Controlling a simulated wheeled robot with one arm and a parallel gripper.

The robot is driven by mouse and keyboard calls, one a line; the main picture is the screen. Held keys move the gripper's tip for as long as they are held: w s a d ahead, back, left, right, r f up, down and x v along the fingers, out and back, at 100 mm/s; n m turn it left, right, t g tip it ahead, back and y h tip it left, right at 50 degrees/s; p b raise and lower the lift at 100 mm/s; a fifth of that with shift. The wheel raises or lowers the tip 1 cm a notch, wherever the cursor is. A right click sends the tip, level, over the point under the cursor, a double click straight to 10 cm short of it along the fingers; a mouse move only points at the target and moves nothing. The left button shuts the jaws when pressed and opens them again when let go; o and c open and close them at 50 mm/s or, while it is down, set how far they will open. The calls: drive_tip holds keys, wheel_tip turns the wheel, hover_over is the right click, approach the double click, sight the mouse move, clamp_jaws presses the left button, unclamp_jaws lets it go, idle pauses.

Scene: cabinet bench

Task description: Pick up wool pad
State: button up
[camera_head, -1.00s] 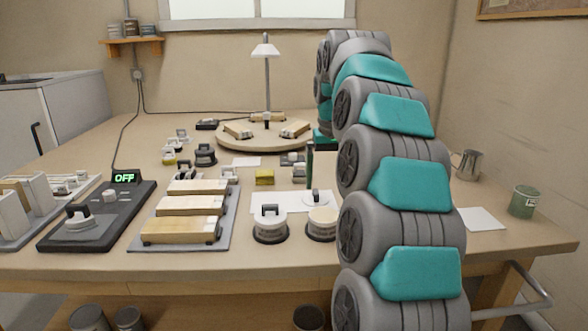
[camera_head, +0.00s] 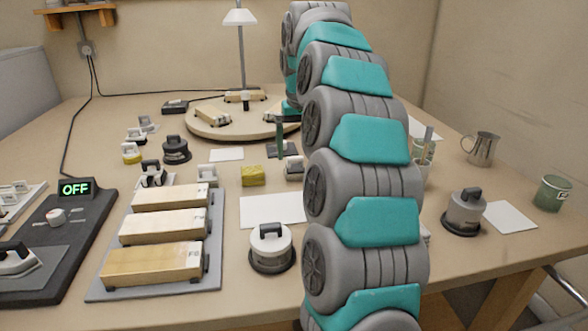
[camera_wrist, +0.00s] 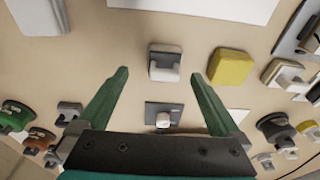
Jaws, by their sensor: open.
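I cannot tell for sure which small pad is the wool pad. A grey-and-white block with a handle (camera_wrist: 165,63) lies just beyond and between my fingertips in the wrist view. It also shows in the head view (camera_head: 294,168), beside my arm. A dark flat plate with a white knob (camera_wrist: 163,117) lies between my fingers in the wrist view, and in the head view (camera_head: 282,149) below the visible finger. My gripper (camera_wrist: 158,76) is open and empty, pointing down above the bench.
A yellow block (camera_head: 253,176) lies left of the grey-and-white block. A white sheet (camera_head: 262,212) and a lidded pot (camera_head: 271,246) are nearer. Wooden blocks on a grey tray (camera_head: 212,270) stand left. A round turntable (camera_head: 205,128) with a lamp is behind.

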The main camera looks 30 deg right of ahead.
sight(296, 157)
drive_tip(key=shift+w+a+f+p, duration=0.1)
drive_tip(key=shift+w+f+p, duration=0.1)
drive_tip(key=shift+f, duration=0.7)
drive_tip(key=shift+w+a+f+p, duration=0.1)
drive_tip(key=shift+w+f, duration=0.15)
drive_tip(key=shift+f, duration=0.7)
drive_tip(key=shift+w+f+p, duration=0.1)
drive_tip(key=shift+w+f, duration=0.1)
drive_tip(key=shift+f, duration=0.7)
drive_tip(key=c, duration=1.5)
drive_tip(key=shift+r, duration=0.1)
drive_tip(key=shift+r, duration=1.35)
drive_tip(key=shift+r+b, duration=0.25)
drive_tip(key=shift+b, duration=0.05)
drive_tip(key=shift+s+r, duration=0.1)
drive_tip(key=shift+s, duration=0.05)
drive_tip(key=s+a, duration=0.1)
drive_tip(key=s, duration=0.4)
drive_tip(key=s+a+r+b, duration=0.1)
drive_tip(key=s, duration=0.4)
drive_tip(key=s+b, duration=0.1)
drive_tip(key=s, duration=0.4)
drive_tip(key=shift+s+a+r, duration=0.25)
drive_tip(key=shift+a, duration=0.15)
